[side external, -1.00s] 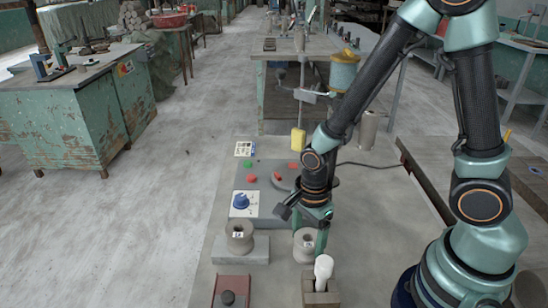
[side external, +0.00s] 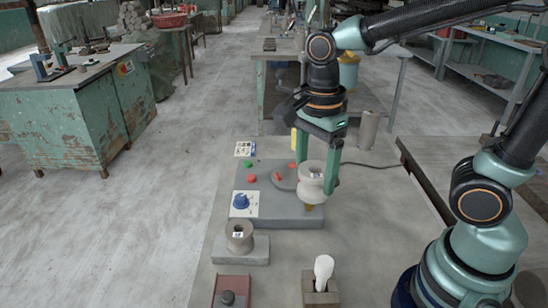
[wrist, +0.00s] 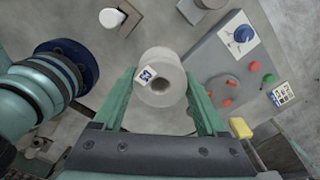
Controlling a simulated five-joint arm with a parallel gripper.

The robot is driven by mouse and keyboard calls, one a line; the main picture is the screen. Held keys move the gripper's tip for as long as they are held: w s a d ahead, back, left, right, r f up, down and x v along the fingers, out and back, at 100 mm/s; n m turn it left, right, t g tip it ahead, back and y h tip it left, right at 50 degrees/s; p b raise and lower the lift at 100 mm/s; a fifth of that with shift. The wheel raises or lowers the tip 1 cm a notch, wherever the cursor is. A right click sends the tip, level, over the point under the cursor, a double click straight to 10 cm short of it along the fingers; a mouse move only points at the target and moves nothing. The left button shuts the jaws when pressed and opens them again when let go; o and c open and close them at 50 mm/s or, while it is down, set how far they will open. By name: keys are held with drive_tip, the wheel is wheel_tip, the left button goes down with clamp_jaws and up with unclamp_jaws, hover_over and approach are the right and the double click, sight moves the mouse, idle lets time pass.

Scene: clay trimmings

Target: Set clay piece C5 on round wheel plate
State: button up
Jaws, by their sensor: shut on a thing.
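My gripper (side external: 318,178) is shut on a pale grey spool-shaped clay piece (side external: 311,182). It holds the piece upright in the air, over the right side of the wheel's grey base as seen in the side view. In the wrist view the piece (wrist: 162,75) sits between the green fingers (wrist: 160,88), with a small white tag too small to read surely. The round wheel plate (side external: 282,178) is a grey disc on the base, partly hidden by my gripper and the piece. In the wrist view the plate (wrist: 223,92) lies right of the piece.
Another tagged spool-shaped piece (side external: 239,237) stands on a pale block (side external: 240,256). The wheel base (side external: 270,218) carries a blue knob (side external: 241,201) and red and green buttons. A white-topped tool (side external: 323,268) stands in a holder. A yellow block (wrist: 240,128) lies near the base.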

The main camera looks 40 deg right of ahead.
drive_tip(key=shift+w+r, duration=0.15)
drive_tip(key=shift+r, duration=0.7)
drive_tip(key=w+d+r, duration=0.3)
drive_tip(key=w+d, duration=0.4)
drive_tip(key=w, duration=0.2)
drive_tip(key=w+d+r, duration=0.3)
drive_tip(key=w+d, duration=0.4)
drive_tip(key=w, duration=0.1)
wheel_tip(320, 180, down, 20)
drive_tip(key=shift+a+r, duration=0.1)
drive_tip(key=shift+r, duration=0.1)
drive_tip(key=shift+f, duration=0.2)
drive_tip(key=o, duration=1.6)
drive_tip(key=shift+r, duration=0.1)
